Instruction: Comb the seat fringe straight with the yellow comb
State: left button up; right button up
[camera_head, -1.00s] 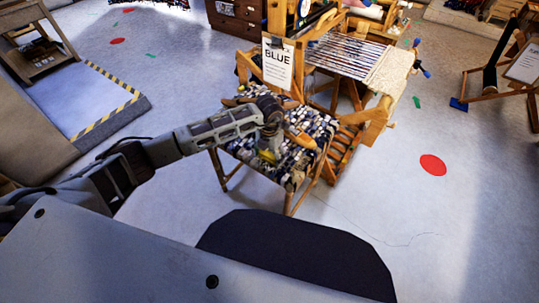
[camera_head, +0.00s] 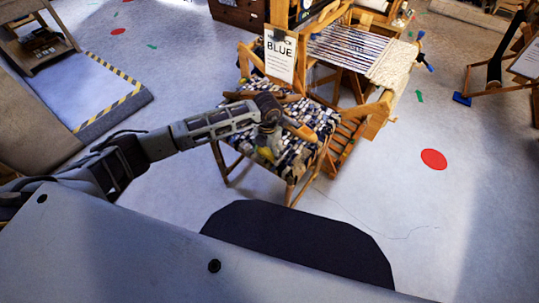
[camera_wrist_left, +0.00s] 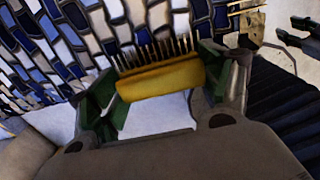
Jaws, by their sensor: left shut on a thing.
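The woven seat (camera_head: 312,125) of a wooden chair, in blue, black, white and cream patches, stands mid-picture in the head view. Its weave also fills the upper left of the left wrist view (camera_wrist_left: 60,50). My left gripper (camera_head: 266,148) is over the seat's near left part. In the left wrist view, its green fingers (camera_wrist_left: 160,88) are shut on the yellow comb (camera_wrist_left: 162,80). The comb's thin teeth point up the picture toward the weave edge; I cannot tell whether they touch it. I cannot make out separate fringe strands. My right gripper is not clearly visible.
A "BLUE" sign (camera_head: 280,53) stands at the chair's back. Behind is a wooden loom with striped warp (camera_head: 350,48). A striped-edge mat (camera_head: 85,100) lies left, and a red floor disc (camera_head: 433,159) lies on clear floor at right.

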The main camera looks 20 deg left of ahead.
pick_arm(q)
jog(key=shift+s+a+p, duration=0.2)
jog(key=shift+s, duration=0.35)
jog(key=shift+s+a+p, duration=0.2)
jog(key=shift+s, duration=0.3)
notch_tip(320, 180, up, 5)
jog(key=p, duration=0.3)
jog(key=shift+w, duration=0.1)
dwell(0.5)
jog(key=o, duration=0.5)
jog(key=c, duration=0.5)
